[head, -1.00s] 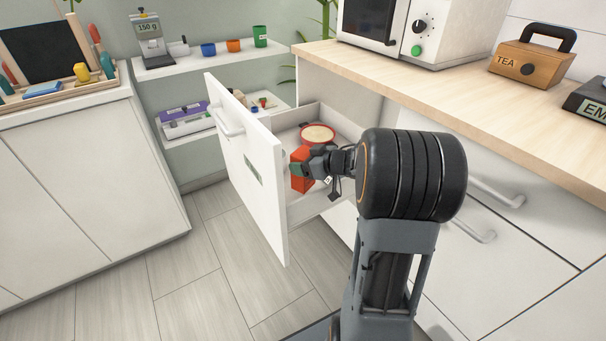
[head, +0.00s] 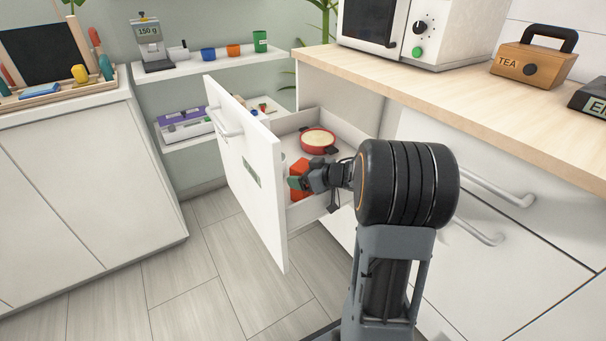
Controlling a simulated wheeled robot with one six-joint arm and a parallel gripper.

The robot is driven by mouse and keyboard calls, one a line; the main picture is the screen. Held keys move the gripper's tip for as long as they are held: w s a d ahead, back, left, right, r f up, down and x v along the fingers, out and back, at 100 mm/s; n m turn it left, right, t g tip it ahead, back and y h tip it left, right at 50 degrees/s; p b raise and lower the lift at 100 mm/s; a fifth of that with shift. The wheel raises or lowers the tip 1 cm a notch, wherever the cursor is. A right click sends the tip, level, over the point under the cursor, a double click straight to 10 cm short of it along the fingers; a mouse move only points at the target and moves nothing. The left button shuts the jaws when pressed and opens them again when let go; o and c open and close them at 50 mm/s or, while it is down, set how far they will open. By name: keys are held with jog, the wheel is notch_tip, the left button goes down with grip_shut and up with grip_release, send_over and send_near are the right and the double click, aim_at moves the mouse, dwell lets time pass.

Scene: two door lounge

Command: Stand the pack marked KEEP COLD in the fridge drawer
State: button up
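A red-orange pack (head: 299,168) stands roughly upright inside the open white drawer (head: 335,205), close behind the drawer front. No KEEP COLD marking can be read on it from here. My gripper (head: 298,183) reaches into the drawer from the right and overlaps the pack's near side. A green fingertip shows against the pack; the other finger is hidden. I cannot tell whether the fingers are shut on the pack or whether its base touches the drawer floor.
A red pot (head: 318,140) with pale contents sits in the drawer behind the pack. The tall drawer front (head: 250,165) stands to the left, and the wooden counter (head: 450,100) overhangs on the right. Open floor (head: 215,270) lies in front of the drawer.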

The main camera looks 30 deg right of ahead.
jog(key=shift+o, duration=0.9)
jog(key=p+v, duration=0.5)
jog(key=v, duration=0.7)
jog(key=w+r+m+t+h, duration=0.2)
jog(key=w+r+h, duration=0.2)
jog(key=w+h, duration=0.15)
jog(key=s+a+f+m+g, duration=0.2)
jog(key=s+a+g, duration=0.3)
jog(key=s+a, duration=0.3)
jog(key=s+a+f+m+g, duration=0.1)
jog(key=s+a+f+g, duration=0.1)
jog(key=s+a+g, duration=0.4)
jog(key=s+a+h, duration=0.1)
jog(key=s+a, duration=0.2)
jog(key=s, duration=0.1)
jog(key=shift+a+f+m, duration=0.2)
jog(key=shift+a+m, duration=0.1)
jog(key=shift+m, duration=0.1)
